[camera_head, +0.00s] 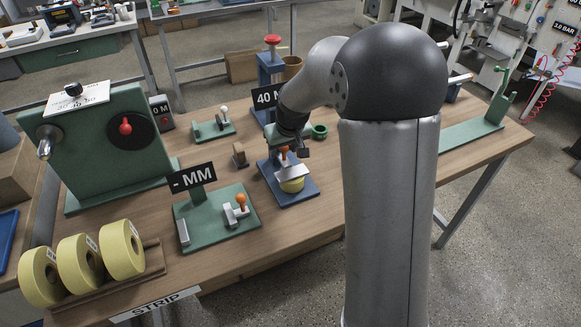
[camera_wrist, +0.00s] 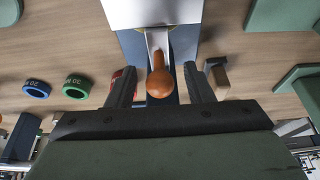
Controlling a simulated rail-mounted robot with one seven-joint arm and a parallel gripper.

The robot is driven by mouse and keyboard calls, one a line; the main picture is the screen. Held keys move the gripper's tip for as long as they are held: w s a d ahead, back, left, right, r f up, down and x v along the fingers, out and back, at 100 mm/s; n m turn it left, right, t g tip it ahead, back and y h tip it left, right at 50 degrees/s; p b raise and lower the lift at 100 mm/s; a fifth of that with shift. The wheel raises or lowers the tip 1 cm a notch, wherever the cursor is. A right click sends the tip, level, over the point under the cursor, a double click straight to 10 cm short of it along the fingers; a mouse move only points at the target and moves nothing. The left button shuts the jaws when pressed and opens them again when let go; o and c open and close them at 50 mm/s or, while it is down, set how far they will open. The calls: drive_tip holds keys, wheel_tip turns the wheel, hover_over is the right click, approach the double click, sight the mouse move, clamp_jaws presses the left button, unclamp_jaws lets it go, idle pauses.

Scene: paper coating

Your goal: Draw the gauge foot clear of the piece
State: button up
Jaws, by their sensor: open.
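My gripper (camera_wrist: 160,88) is open, with its two dark fingers on either side of an orange knob (camera_wrist: 159,82). The fingers look apart from the knob; whether they are level with it is unclear. The knob sits on a pale lever over a blue base (camera_head: 302,195). A white plate (camera_head: 294,171) lies above a yellow round piece (camera_head: 292,185) on that base. The plate also fills the top of the wrist view (camera_wrist: 150,12). A green plate (camera_head: 245,205) nearby carries a small lever with an orange knob (camera_head: 241,199) and a "- MM" sign (camera_head: 192,179).
Several yellow rolls (camera_head: 122,249) stand on a rack at front left. A tall green panel (camera_head: 95,150) stands behind them. A small brown block (camera_head: 240,154) and a green ring (camera_head: 319,131) are near my gripper. Bare wood (camera_head: 220,265) lies along the front edge.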

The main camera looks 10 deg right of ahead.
drive_tip(key=c, duration=1)
drive_tip(key=shift+r+p, duration=2.3)
drive_tip(key=shift+r, duration=1.5)
drive_tip(key=o, duration=0.6)
drive_tip(key=shift+r, duration=0.1)
drive_tip(key=o, duration=0.4)
drive_tip(key=shift+p+v, duration=1.05)
drive_tip(key=shift+v, duration=1.15)
wheel_tip(320, 180, up, 16)
drive_tip(key=b, duration=0.2)
hover_over(286, 163)
drive_tip(key=s+d, duration=0.1)
drive_tip(key=s, duration=0.5)
drive_tip(key=shift+w+d+r, duration=0.1)
drive_tip(key=shift+w, duration=0.05)
drive_tip(key=s+f+m+g, duration=0.1)
drive_tip(key=s+f, duration=0.8)
drive_tip(key=s, duration=0.3)
drive_tip(key=s+a+f+m+g, duration=0.1)
drive_tip(key=s+f+g, duration=0.1)
drive_tip(key=s+f, duration=0.8)
drive_tip(key=s, duration=0.3)
drive_tip(key=shift+a+f+h, duration=0.15)
drive_tip(key=shift+f+h, duration=0.1)
drive_tip(key=shift+h, duration=0.15)
